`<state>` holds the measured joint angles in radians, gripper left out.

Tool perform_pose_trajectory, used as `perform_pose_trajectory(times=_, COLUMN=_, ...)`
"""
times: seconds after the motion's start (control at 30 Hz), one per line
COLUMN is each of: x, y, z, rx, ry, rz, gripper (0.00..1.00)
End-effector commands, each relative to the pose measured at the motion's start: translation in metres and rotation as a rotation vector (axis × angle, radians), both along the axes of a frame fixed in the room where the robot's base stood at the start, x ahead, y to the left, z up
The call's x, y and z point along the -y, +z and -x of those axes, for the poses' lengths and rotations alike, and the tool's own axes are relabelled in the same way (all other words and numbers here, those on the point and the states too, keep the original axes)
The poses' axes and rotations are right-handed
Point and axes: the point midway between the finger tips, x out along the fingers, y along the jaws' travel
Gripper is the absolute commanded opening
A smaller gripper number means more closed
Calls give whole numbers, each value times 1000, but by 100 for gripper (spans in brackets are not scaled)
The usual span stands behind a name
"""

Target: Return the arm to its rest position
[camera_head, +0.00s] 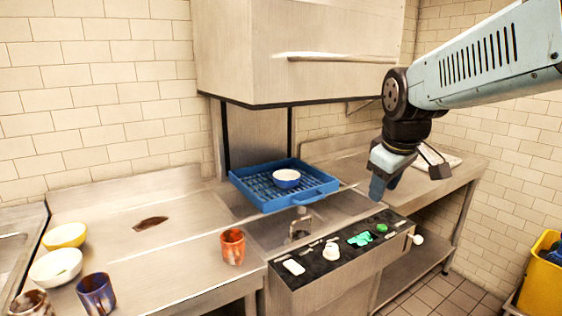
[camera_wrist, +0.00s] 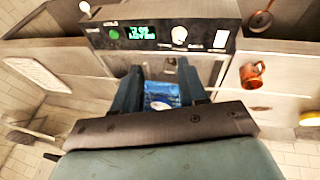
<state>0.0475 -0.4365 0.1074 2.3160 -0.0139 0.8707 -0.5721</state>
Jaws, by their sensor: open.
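My arm reaches in from the upper right of the head view, bent down at the wrist. My gripper (camera_head: 408,182) hangs in the air over the right part of the steel counter, to the right of the blue rack (camera_head: 318,198). Its two fingers are apart with nothing held between them. In the wrist view my gripper (camera_wrist: 160,84) shows both dark fingers spread, with part of the blue rack seen beyond them. A white and blue bowl (camera_head: 286,178) sits in the rack.
The hood (camera_head: 295,50) hangs over the rack. A control panel (camera_head: 340,250) fronts the counter. An orange mug (camera_head: 232,247), a blue mug (camera_head: 97,294), a yellow bowl (camera_head: 65,236) and a white bowl (camera_head: 56,266) stand left. A yellow bucket (camera_head: 543,280) is at right.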

Motion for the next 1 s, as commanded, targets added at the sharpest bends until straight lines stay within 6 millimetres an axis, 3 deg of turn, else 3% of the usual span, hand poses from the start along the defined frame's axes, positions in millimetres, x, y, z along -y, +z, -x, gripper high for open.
perform_pose_trajectory(times=0.2, x=12, y=1, z=57, rx=61, ry=-277, rz=-134, gripper=42)
perform_pose_trajectory(times=0.43, x=20, y=-6, z=98, rx=99, ry=-498, rz=-261, gripper=42)
perform_pose_trajectory(times=0.6, x=23, y=-9, z=109, rx=108, ry=-563, rz=-301, gripper=42)
perform_pose_trajectory(times=1.0, x=23, y=-9, z=109, rx=107, ry=-571, rz=-305, gripper=42)
